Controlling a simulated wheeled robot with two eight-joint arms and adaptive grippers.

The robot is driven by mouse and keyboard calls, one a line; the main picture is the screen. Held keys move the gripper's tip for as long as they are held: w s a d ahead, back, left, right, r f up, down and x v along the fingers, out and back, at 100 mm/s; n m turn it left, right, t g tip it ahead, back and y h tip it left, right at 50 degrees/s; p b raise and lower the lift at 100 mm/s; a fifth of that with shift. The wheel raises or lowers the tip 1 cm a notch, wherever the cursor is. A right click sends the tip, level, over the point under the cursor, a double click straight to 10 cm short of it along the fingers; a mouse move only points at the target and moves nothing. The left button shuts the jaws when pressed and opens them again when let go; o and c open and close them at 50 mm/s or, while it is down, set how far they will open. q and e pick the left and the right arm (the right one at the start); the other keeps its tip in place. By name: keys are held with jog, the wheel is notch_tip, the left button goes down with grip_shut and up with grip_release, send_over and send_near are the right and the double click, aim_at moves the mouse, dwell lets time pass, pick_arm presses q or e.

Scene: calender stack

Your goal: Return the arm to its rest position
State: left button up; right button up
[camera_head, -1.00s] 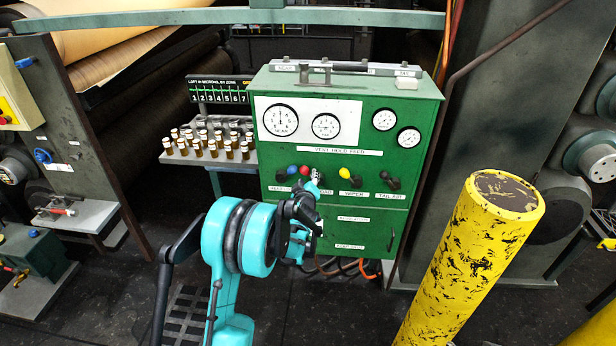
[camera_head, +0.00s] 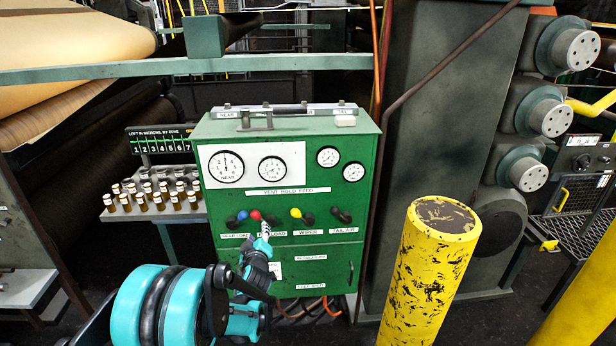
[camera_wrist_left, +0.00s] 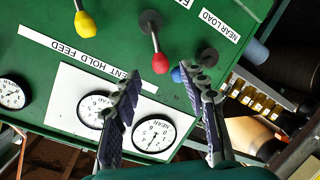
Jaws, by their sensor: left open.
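My left arm comes in at the lower left of the head view, teal with black joints. Its gripper (camera_head: 264,238) is in front of the green control panel (camera_head: 330,222), near the red knob (camera_head: 255,215). In the left wrist view my left gripper (camera_wrist_left: 160,78) has its two dark ridged fingers spread apart with nothing between them. The red knob also shows in the left wrist view (camera_wrist_left: 160,64), beyond and between the fingertips. The blue knob (camera_wrist_left: 178,75) is partly hidden behind the right finger. My right gripper is not in view.
The panel has a blue knob (camera_head: 242,215), a yellow knob (camera_head: 296,213) and several round gauges (camera_head: 226,166). A shelf of small bottles (camera_head: 158,198) stands left of it. A scuffed yellow post (camera_head: 430,270) stands at the front right, with dark floor between.

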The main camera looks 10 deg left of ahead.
pick_arm(q)
jog(key=s+d+r+m+g+h, duration=0.1)
jog(key=s+d+r+m+g, duration=0.15)
jog(key=s, duration=0.45)
jog(key=s+d+r+m+g, duration=0.1)
jog(key=s+d+r+m, duration=0.15)
jog(key=s, duration=0.45)
jog(key=s+d+f+m+g+h, duration=0.1)
jog(key=s+d+m+g+h, duration=0.1)
jog(key=s, duration=0.8)
jog(key=s+d+f+m+g+h, duration=0.2)
jog(key=s+d+m, duration=0.3)
jog(key=s, duration=0.6)
jog(key=shift+s+d+f, duration=0.3)
jog(key=shift+d, duration=0.3)
